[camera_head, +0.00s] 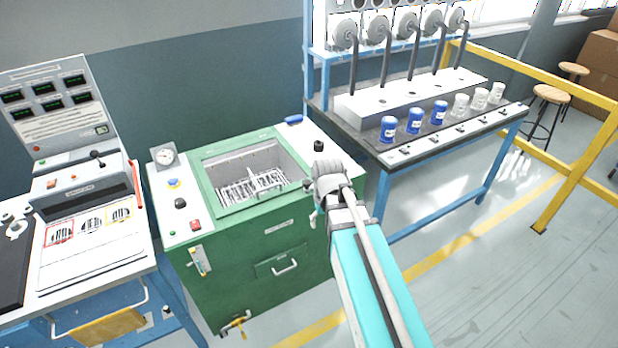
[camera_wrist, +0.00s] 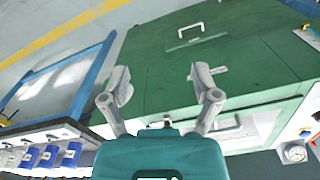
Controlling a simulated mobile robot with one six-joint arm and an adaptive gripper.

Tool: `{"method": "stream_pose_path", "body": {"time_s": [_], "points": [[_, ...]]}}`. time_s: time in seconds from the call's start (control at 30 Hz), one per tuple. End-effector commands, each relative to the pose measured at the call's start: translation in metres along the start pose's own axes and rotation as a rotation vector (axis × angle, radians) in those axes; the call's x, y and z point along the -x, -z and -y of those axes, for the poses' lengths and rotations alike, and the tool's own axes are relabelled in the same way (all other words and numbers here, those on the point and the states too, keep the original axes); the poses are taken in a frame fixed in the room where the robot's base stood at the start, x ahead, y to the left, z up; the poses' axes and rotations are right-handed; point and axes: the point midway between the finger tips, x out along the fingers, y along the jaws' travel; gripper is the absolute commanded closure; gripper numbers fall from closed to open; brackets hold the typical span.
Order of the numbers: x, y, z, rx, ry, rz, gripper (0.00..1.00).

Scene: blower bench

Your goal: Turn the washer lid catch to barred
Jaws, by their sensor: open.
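The washer (camera_head: 250,290) is a green cabinet with an open-topped basin (camera_head: 222,163) holding a metal rack. It also shows in the wrist view (camera_wrist: 160,55). On its pale top I see a black knob (camera_head: 319,146) at the right of the basin and another black knob (camera_head: 180,203) at the left. I cannot tell which fitting is the lid catch or how it is set. My gripper (camera_wrist: 160,82) is open and empty, its fingers apart over the washer's green front and top edge. In the head view my arm largely hides it, at the washer's right side.
A dial gauge (camera_head: 165,157) and red button (camera_head: 196,225) sit on the washer's left side, a blue piece (camera_head: 294,119) at the back. A control console (camera_head: 70,110) stands left. A bench (camera_head: 470,140) with blue and clear beakers stands right, before a yellow rail (camera_head: 560,190).

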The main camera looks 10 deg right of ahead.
Motion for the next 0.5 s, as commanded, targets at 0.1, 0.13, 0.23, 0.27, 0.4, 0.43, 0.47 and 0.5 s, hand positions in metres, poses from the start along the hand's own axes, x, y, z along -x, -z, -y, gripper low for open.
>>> {"method": "stream_pose_path", "body": {"time_s": [0.1, 0.13, 0.23, 0.27, 0.4, 0.43, 0.47, 0.5], "points": [[0.021, 0.05, 0.005, 0.011, 0.0, 0.0, 0.2], [0.025, 0.061, 0.007, 0.014, 0.0, 0.0, 0.2], [0.038, 0.1, 0.007, 0.021, 0.0, 0.0, 0.2], [0.042, 0.111, 0.007, 0.022, 0.0, 0.0, 0.2], [0.06, 0.163, 0.006, 0.031, 0.001, 0.0, 0.2], [0.063, 0.173, 0.006, 0.033, 0.001, 0.0, 0.2], [0.067, 0.183, 0.006, 0.034, 0.001, 0.0, 0.2], [0.07, 0.195, 0.005, 0.037, 0.001, 0.0, 0.2]]}}
